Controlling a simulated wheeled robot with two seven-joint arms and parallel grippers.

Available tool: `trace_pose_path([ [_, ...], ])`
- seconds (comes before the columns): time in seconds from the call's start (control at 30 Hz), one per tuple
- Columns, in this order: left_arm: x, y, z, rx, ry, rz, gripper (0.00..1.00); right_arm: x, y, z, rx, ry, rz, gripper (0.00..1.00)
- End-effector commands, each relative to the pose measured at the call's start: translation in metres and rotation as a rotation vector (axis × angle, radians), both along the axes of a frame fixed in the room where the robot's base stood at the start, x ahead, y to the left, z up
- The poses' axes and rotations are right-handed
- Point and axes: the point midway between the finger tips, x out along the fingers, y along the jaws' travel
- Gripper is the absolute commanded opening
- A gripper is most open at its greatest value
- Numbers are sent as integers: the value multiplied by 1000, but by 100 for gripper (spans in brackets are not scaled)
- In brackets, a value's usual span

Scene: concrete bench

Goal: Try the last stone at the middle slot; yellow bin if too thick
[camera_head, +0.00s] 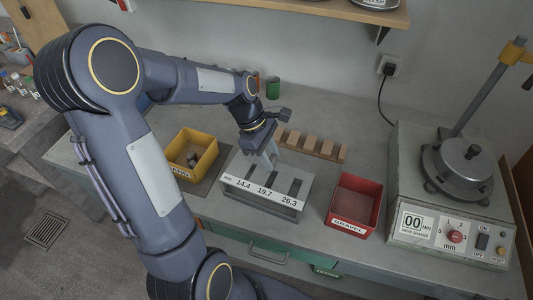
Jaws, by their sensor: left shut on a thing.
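My left gripper (269,158) reaches down from the left arm, above the back edge of the slot gauge (290,213). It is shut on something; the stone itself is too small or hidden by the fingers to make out. The gauge is a grey plate with dark slots and a white front label reading 14.4, 19.7 and 26.3. The middle slot (272,184) lies just in front of the fingers. The yellow bin (208,160) stands left of the gauge, with a small grey lump (192,159) inside. My right gripper is out of view.
A red bin (343,224) labelled GRAVEL stands right of the gauge. A wooden rack (326,150) with several blocks lies behind the gauge. A sieve shaker (450,200) fills the bench's right end. A green cup (273,88) stands at the back near the wall.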

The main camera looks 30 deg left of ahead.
Motion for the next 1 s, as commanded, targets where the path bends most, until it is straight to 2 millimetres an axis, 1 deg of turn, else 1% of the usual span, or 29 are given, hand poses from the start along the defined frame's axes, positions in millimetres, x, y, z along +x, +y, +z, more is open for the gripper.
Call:
trace_pose_path([
  [0.03, 0, 0, -5, 0, 0, 0, 9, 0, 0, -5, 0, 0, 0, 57],
  [0.1, 0, 0, -10, 0, 0, 0, 9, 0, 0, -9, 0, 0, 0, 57],
  [0.6, 0, 0, -38, 0, 0, 1, 9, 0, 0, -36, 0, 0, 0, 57],
  [1.0, 0, 0, -40, 0, 0, 0, 9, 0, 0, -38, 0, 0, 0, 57],
])
